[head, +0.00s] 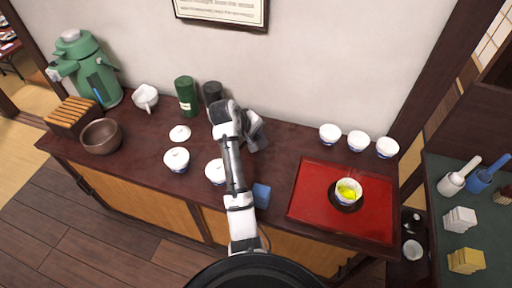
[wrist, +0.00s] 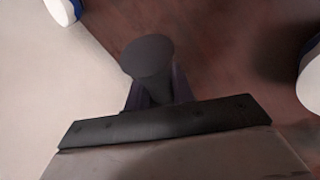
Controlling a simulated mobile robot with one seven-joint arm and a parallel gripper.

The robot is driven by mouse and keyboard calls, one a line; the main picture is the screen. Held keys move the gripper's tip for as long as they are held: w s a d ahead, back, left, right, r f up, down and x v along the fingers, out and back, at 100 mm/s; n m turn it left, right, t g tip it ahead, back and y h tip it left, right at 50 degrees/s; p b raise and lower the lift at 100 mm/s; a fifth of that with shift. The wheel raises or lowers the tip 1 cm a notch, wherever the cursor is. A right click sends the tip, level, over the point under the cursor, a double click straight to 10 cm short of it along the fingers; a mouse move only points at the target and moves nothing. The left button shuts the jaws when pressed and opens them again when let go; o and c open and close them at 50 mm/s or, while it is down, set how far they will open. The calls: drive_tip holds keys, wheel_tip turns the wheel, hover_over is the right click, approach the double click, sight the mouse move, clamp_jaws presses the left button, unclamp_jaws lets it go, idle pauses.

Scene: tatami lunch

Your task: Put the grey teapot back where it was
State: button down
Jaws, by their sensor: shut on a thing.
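My gripper (head: 257,143) is over the back middle of the dark counter (head: 285,150), behind the forearm. In the wrist view my gripper (wrist: 152,92) is shut on a dark grey, round-ended piece (wrist: 148,55), which looks like the grey teapot's handle. The teapot's body is not clear in either view; in the head view the grey shapes at the hand merge, and I cannot tell pot from gripper. I cannot tell whether the pot touches the counter.
A green canister (head: 186,97) and black canister (head: 212,92) stand left of the hand. A blue block (head: 261,196) is near the front edge. Right are several white cups and a red tray (head: 305,205) with a tea cup (head: 348,190).

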drive_tip(key=shift+w+f+p, duration=0.1)
drive_tip(key=shift+f+p, duration=0.3)
drive_tip(key=shift+f, duration=2.25)
drive_tip(key=shift+f, duration=0.1)
drive_tip(key=c, duration=1.2)
unclamp_jaws()
drive_tip(key=shift+f, duration=0.1)
drive_tip(key=v, duration=1.2)
drive_tip(key=shift+d+r, duration=0.1)
drive_tip(key=shift+r, duration=0.1)
